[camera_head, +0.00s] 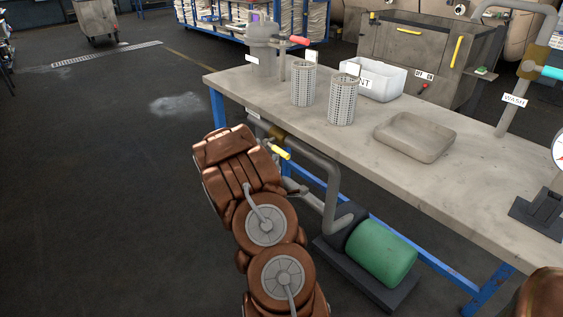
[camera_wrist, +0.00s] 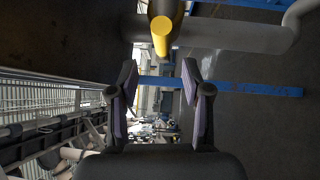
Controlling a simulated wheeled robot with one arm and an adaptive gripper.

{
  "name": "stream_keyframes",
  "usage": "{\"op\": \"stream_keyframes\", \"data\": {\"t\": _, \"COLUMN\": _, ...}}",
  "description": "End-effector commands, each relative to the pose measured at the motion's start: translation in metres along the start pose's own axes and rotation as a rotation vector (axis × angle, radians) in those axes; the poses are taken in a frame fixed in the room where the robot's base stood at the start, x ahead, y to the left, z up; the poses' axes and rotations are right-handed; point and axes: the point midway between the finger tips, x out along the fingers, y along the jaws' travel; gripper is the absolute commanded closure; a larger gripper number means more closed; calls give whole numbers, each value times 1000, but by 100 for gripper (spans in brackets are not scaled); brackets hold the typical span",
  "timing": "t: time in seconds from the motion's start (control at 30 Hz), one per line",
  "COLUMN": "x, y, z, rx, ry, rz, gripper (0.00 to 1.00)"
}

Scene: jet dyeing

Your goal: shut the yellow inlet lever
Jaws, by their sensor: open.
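The yellow inlet lever (camera_head: 281,152) sits on a brass valve in the grey pipe beside the table's front edge, pointing down-right in the head view. In the wrist view the yellow lever (camera_wrist: 161,37) shows end-on at the top centre, with part of the brass valve body above it. My gripper (camera_wrist: 158,72) is open, with its two fingers apart and nothing between them. The lever lies just beyond the fingertips, roughly centred on the gap, and looks untouched. In the head view my bronze wrist hides most of the gripper.
The grey pipe (camera_head: 328,180) bends down to a green pump motor (camera_head: 381,253) on a dark base. The worktable (camera_head: 460,180) holds mesh baskets (camera_head: 342,100), a white tub (camera_head: 385,80) and a shallow tray (camera_head: 414,137). A blue table leg (camera_head: 217,108) stands behind my wrist.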

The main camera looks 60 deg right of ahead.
Motion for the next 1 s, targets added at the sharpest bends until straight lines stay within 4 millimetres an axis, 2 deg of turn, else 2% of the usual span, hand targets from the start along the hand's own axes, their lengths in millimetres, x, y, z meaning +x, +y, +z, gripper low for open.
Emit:
{"op": "stream_keyframes", "data": {"t": 0.03, "x": -1, "y": -8, "z": 4, "rx": -25, "ry": -3, "rz": 19, "gripper": 51}}
{"op": "stream_keyframes", "data": {"t": 0.27, "x": 4, "y": -9, "z": 11, "rx": -69, "ry": -7, "rz": 66, "gripper": 51}}
{"op": "stream_keyframes", "data": {"t": 0.7, "x": 54, "y": -5, "z": 11, "rx": -69, "ry": -5, "rz": 64, "gripper": 51}}
{"op": "stream_keyframes", "data": {"t": 1.0, "x": 75, "y": -3, "z": 10, "rx": -68, "ry": -4, "rz": 63, "gripper": 51}}
